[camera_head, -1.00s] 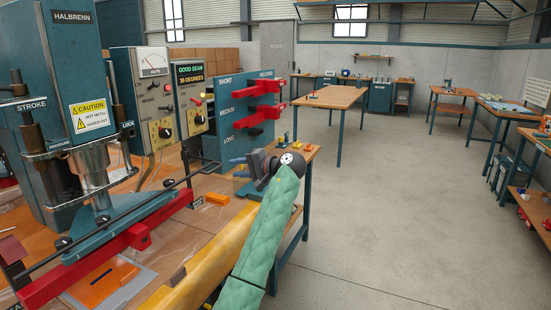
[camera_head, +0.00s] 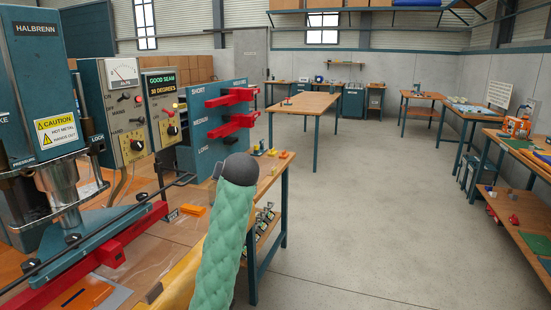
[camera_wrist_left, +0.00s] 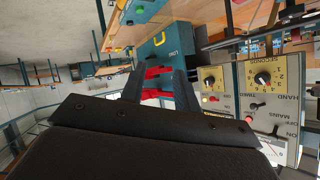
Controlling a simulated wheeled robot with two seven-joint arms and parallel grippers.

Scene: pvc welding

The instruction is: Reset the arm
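My left arm, in a green quilted sleeve, rises from the bottom middle of the head view to a dark rounded wrist. The wrist hides nearly all of my left gripper (camera_head: 217,168) there. In the left wrist view my left gripper (camera_wrist_left: 157,74) shows two dark fingers apart, with nothing held between them. Behind the fingers are the red clamps (camera_wrist_left: 150,82) of the blue rack, clear of the wrist in the head view (camera_head: 232,124). My right gripper is in neither view.
The blue welding press (camera_head: 40,95) stands left on the wooden bench, with a red bar (camera_head: 100,258). Open concrete floor (camera_head: 370,220) lies right. A wooden table (camera_head: 305,103) stands beyond.

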